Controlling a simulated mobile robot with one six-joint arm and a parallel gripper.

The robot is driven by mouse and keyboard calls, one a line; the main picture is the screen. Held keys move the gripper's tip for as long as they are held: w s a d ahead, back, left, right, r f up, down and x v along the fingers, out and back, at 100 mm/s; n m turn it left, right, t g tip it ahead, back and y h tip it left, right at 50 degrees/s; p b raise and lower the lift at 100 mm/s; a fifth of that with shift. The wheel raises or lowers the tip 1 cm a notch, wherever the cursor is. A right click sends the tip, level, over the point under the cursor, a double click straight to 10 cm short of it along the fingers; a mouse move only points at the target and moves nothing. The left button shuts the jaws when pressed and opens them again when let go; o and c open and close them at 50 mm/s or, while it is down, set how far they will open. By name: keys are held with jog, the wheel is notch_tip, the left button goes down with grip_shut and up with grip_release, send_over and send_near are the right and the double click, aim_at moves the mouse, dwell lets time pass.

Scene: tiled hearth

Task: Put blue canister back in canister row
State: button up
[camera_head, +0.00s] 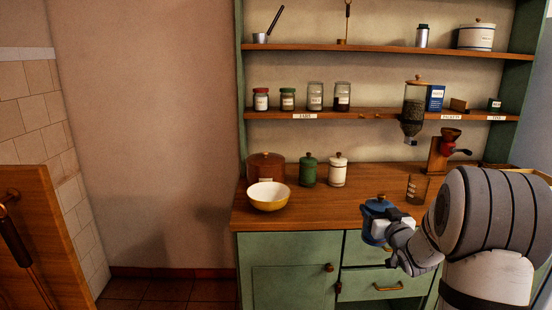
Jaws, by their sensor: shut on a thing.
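The blue canister (375,206) has a dark blue lid with a small knob. It is held in front of the counter's front edge, at about counter height, and looks roughly upright. My gripper (388,226) is shut on it and hides part of its right side. On the counter stand a brown lidded canister (266,165), a green canister (308,170) and a white canister (338,170), side by side against the back wall. There is bare counter to the right of the white canister.
A yellow bowl (268,196) stands in front of the brown canister. A dark glass (417,188) and a red-and-wood grinder (445,150) stand on the right of the wooden counter (325,208). The counter's middle is clear.

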jog(key=a+f+p, duration=0.3)
jog(key=a+f, duration=0.5)
jog(key=f, duration=0.1)
jog(key=s+a+f+m+h+p, duration=0.1)
jog(key=s+a+f+p, duration=0.15)
jog(key=f, duration=0.25)
jog(key=s+a+f+h+p, duration=0.1)
jog(key=s+a+f, duration=0.2)
jog(key=s+f, duration=0.15)
jog(key=s, duration=0.1)
jog(key=s+r, duration=0.1)
jog(key=s, duration=0.1)
jog(key=s+r, duration=0.1)
jog(key=shift+s+a, duration=0.15)
jog(key=shift+s, duration=0.25)
jog(key=shift+a, duration=0.1)
